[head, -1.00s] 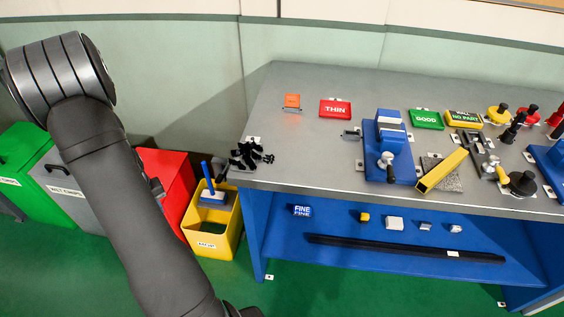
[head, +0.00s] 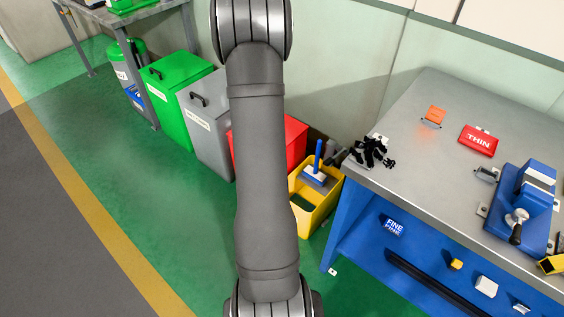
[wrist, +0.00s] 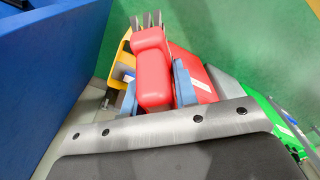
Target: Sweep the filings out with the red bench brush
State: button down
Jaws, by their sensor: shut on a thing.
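My gripper (wrist: 156,90) shows in the wrist view, its blue fingers shut on the red bench brush (wrist: 151,66). The brush's red body points away from the wrist, with grey bristle-like tips at its far end, over the floor and bin area. In the head view my arm crosses the middle, and the gripper and brush are out of sight. I cannot make out filings in either view.
A yellow bin (head: 312,208) holding a blue-handled brush (head: 314,172) stands beside the bench. Red (head: 294,140), grey (head: 207,125) and green (head: 172,90) bins stand to its left. A black clump (head: 372,151) lies on the bench corner. The green floor at left is clear.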

jog(key=w+r+m+t, duration=0.15)
jog(key=w+r, duration=0.35)
jog(key=r, duration=0.5)
jog(key=d+r+m, duration=0.3)
jog(key=d+r, duration=0.5)
jog(key=s+d+r+m+h, duration=0.1)
jog(key=s+d+r, duration=0.2)
jog(key=s+d, duration=0.5)
jog(key=s+d+r+m+t+h, duration=0.1)
jog(key=s+d+r+m, duration=0.3)
jog(key=d, duration=0.7)
jog(key=s+d+r+n+h, duration=0.1)
jog(key=s+d+r, duration=0.2)
jog(key=s+d, duration=0.55)
jog(key=shift+t, duration=0.25)
jog(key=shift+s+a+x, duration=0.1)
jog(key=shift+s+x, duration=0.05)
jog(key=shift+x, duration=1.1)
jog(key=shift+s+a+x, duration=0.1)
jog(key=shift+x, duration=1.2)
jog(key=shift+f, duration=0.1)
